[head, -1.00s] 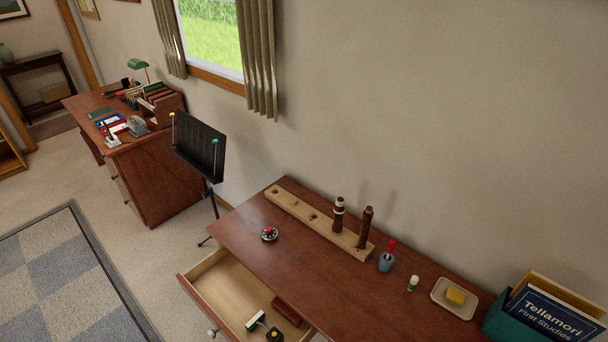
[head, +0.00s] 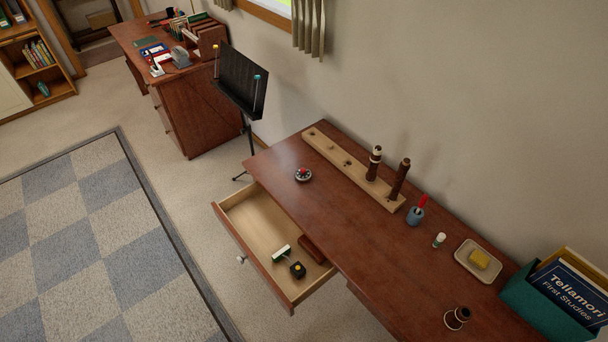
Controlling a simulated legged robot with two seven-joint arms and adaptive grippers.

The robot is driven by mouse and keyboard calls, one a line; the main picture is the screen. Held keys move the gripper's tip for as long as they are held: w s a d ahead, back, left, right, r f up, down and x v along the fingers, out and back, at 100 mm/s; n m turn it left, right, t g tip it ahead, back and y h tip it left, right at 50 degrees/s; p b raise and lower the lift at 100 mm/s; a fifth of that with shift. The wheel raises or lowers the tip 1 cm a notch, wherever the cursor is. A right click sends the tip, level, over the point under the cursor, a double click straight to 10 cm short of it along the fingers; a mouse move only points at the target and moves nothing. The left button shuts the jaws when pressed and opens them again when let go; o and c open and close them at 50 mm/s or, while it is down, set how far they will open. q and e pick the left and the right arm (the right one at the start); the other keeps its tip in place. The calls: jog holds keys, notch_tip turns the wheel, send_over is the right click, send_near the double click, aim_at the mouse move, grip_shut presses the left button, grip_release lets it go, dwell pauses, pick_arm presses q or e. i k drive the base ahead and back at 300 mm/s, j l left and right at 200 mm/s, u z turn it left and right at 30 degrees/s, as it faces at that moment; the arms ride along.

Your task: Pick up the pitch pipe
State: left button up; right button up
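A small round disc (head: 303,174), dark with a pale rim and red on top, looks like the pitch pipe. It lies flat on the left part of the brown table (head: 330,230), near its front-left edge and above the open drawer. Nothing covers it. Neither of my grippers shows in the head view.
The open drawer (head: 248,238) holds a green-and-white item (head: 281,253), a dark block with yellow (head: 297,270) and a brown case (head: 312,249). Behind the disc is a wooden rack (head: 330,150) with upright dark pieces. A music stand (head: 240,82) stands left of the table.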

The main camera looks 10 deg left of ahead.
aim_at(301, 177)
jog(key=i+j+z, duration=0.1)
jog(key=j+z, duration=0.2)
jog(key=j, duration=0.4)
jog(key=j+z, duration=0.3)
jog(key=j, duration=0.45)
jog(key=j+z, duration=0.3)
jog(key=j, duration=0.45)
jog(key=k+j+z, duration=0.15)
jog(key=j+z, duration=0.15)
jog(key=j, duration=0.4)
